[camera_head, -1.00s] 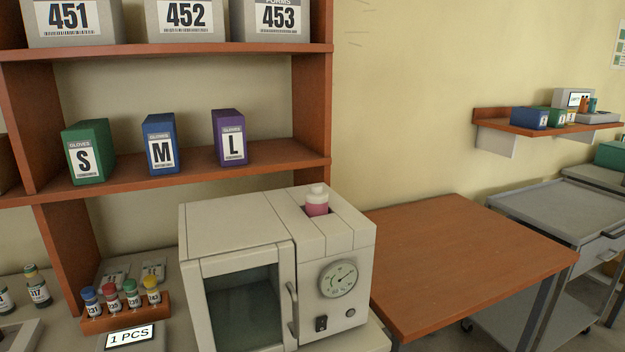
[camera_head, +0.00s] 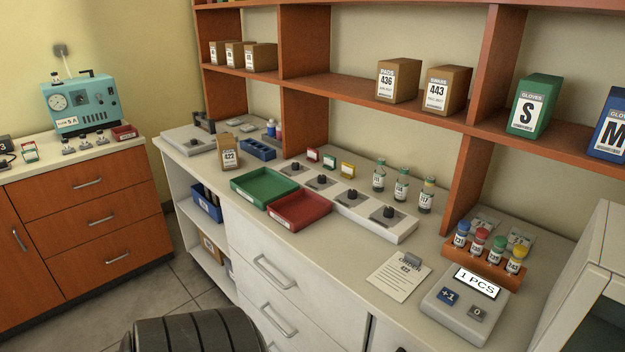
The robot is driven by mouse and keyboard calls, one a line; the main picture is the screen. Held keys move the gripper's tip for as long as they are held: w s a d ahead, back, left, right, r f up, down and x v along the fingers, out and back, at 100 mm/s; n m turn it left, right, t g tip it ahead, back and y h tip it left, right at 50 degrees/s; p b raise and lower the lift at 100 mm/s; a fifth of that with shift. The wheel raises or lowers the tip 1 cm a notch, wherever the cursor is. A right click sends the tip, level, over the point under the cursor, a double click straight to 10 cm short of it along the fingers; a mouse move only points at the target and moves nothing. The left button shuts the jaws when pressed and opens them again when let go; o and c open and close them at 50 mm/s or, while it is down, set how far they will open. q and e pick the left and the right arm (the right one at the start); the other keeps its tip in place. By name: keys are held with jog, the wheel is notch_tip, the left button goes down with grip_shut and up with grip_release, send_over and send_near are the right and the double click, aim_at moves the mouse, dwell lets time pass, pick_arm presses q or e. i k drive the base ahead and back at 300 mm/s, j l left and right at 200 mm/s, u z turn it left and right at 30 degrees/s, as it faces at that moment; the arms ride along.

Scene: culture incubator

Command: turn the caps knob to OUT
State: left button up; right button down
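A white panel (camera_head: 371,222) lies along the counter with a row of several dark knobs on grey square plates. The knobs run from the far left one (camera_head: 296,166) through two middle ones (camera_head: 323,179) (camera_head: 350,195) to the nearest one (camera_head: 388,212). The plates' lettering is too small to read, so I cannot tell which is the caps knob or where any pointer stands. Neither of my grippers is in view.
A green tray (camera_head: 236,182) and a red tray (camera_head: 275,218) lie in front of the panel. Several vials (camera_head: 401,188) stand behind it. A paper sheet (camera_head: 385,283), a counter device reading 1 PCS (camera_head: 445,311) and a vial rack (camera_head: 452,252) are at right.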

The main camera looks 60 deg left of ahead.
aim_at(322, 178)
jog(key=u, duration=1.8)
jog(key=z, duration=0.3)
jog(key=i+j+z, duration=0.1)
jog(key=j+z, duration=0.3)
jog(key=i+j+z, duration=0.1)
jog(key=j+z, duration=0.2)
jog(key=z, duration=0.15)
jog(key=j+z, duration=0.4)
